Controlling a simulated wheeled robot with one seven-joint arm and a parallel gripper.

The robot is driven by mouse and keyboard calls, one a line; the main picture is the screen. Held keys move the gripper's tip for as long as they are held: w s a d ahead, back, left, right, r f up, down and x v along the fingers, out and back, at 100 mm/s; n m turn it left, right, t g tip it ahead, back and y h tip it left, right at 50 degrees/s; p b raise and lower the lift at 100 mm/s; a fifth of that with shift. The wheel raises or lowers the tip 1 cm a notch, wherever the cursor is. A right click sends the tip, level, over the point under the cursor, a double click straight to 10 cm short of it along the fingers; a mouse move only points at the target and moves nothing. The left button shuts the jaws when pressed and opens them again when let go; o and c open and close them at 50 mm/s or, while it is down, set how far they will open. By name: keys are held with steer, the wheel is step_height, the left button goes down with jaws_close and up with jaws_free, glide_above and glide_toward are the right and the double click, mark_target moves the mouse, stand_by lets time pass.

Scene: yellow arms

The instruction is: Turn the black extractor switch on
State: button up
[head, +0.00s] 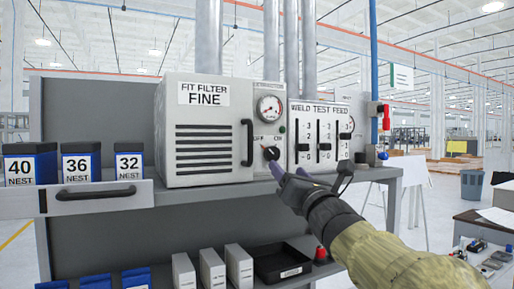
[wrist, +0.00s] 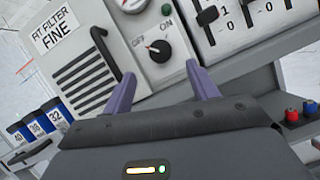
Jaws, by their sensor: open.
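The black extractor switch (head: 271,153) is a round knob on the front of the beige filter box, below the OFF and ON labels. In the wrist view the knob (wrist: 160,50) has a white mark pointing to the OFF side. My gripper (head: 278,171) is just in front of and slightly below the knob. In the wrist view its purple fingers (wrist: 160,73) are open, one on each side below the knob, with nothing between them. I cannot tell whether a finger touches the knob.
A black handle (head: 250,143) stands out left of the switch and a pressure gauge (head: 269,107) is above it. The weld test feed panel (head: 320,134) with sliders is close on the right. Below, the shelf holds a black tray (head: 283,262) and a red button (head: 320,254).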

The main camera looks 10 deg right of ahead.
mark_target(274, 154)
steer(key=p+x, duration=0.3)
steer(key=x, duration=0.4)
steer(key=shift+r+p, duration=0.1)
steer(key=shift+p, duration=0.3)
steer(key=shift+w+a, duration=0.1)
steer(key=shift+w, duration=0.55)
steer(key=c, duration=1)
